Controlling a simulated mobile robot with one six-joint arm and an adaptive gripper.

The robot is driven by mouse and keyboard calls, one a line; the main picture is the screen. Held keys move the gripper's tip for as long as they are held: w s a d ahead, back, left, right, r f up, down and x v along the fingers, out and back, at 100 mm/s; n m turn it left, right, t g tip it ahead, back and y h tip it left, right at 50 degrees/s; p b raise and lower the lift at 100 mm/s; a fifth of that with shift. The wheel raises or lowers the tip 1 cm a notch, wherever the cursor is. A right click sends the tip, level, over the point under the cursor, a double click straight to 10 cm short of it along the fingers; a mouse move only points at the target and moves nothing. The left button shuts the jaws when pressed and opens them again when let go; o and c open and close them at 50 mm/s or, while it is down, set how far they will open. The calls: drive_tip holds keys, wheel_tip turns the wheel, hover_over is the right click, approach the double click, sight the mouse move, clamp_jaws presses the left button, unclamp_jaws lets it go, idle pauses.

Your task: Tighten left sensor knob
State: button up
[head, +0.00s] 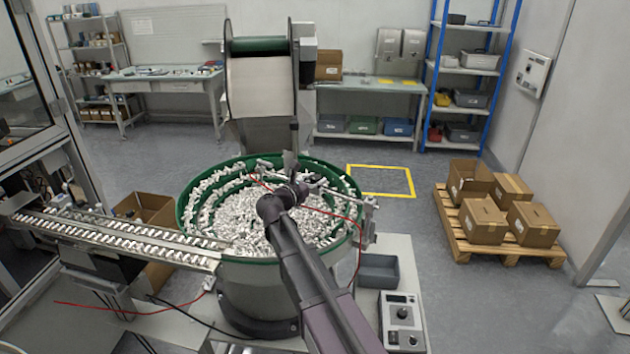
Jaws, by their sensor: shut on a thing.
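A green-rimmed bowl feeder (185,211) full of small white parts stands in the middle of the head view. My arm reaches over it from the lower right. My gripper (312,183) is above the parts, at the inner end of a metal sensor rod (342,197). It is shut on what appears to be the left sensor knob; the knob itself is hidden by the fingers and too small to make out. The rod runs right to a clamp post (370,207) at the bowl's rim. Thin red sensor cables (335,214) run beside the gripper.
A linear track (120,236) with rows of white parts leaves the bowl to the left. A hopper (262,95) rises behind the bowl. A control box (403,320) and a grey bin (379,271) are at right. Boxes on a pallet (455,238) stand farther right, with clear floor between.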

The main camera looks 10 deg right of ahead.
idle(0.3)
drive_tip(key=o, duration=1.2)
drive_tip(key=shift+c, duration=0.2)
drive_tip(key=shift+s+a, duration=0.1)
drive_tip(key=shift+a, duration=0.05)
drive_tip(key=v, duration=1.1)
drive_tip(key=shift+a, duration=0.4)
drive_tip(key=shift+s, duration=0.15)
